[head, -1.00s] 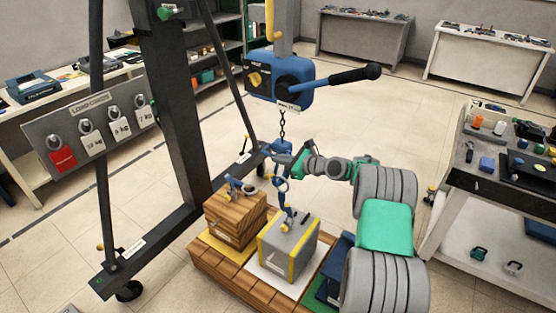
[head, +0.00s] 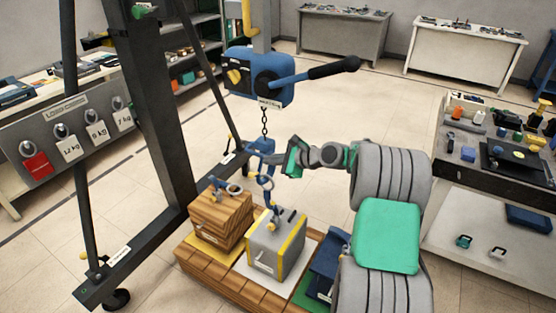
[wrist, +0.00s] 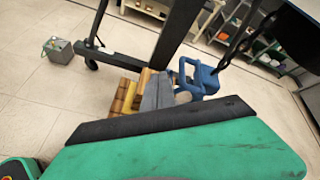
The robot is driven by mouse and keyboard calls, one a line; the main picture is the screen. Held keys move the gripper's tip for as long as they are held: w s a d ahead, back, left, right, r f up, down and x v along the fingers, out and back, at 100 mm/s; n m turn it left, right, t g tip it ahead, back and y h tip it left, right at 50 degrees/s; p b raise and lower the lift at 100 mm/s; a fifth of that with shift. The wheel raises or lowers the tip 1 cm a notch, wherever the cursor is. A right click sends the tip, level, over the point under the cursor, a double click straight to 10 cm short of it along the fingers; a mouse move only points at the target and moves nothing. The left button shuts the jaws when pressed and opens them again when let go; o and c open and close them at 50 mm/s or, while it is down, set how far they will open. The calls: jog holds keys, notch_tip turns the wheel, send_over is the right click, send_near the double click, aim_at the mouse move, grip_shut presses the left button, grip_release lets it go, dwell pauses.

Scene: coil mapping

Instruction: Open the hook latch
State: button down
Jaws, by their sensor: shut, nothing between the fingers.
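The blue hook block (head: 260,148) hangs on a chain below the blue hoist (head: 265,78) in the head view. Its blue hook (head: 266,184) hangs just above the grey, yellow-edged block (head: 276,245); whether it passes through that block's top fitting, I cannot tell. The latch is too small to make out. My gripper (head: 291,158) is shut and empty, just right of the hook block, with a small gap seemingly between them. In the wrist view the hook block (wrist: 203,78) shows beyond a large green and black part of my gripper, which hides the lower area.
A wooden block (head: 220,215) with a shackle on top stands left of the grey block, on a wooden pallet (head: 215,270). The dark crane frame (head: 155,100) rises at left, with a load-card board (head: 70,140). A cluttered bench (head: 490,190) stands at right.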

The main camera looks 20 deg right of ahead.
jog(key=s+a+r+n+g+h, duration=0.2)
jog(key=s+a+n, duration=0.3)
jog(key=s+n, duration=0.15)
jog(key=s+a+r+n+g+h, duration=0.2)
jog(key=s+a+r+n, duration=0.15)
jog(key=s+n, duration=0.35)
jog(key=s+f+n+g+h, duration=0.2)
jog(key=s+n, duration=0.6)
jog(key=s, duration=1.2)
jog(key=shift+s+d+f+h, duration=0.3)
jog(key=shift+f+h, duration=0.15)
jog(key=shift+h, duration=0.35)
jog(key=shift+a, duration=0.1)
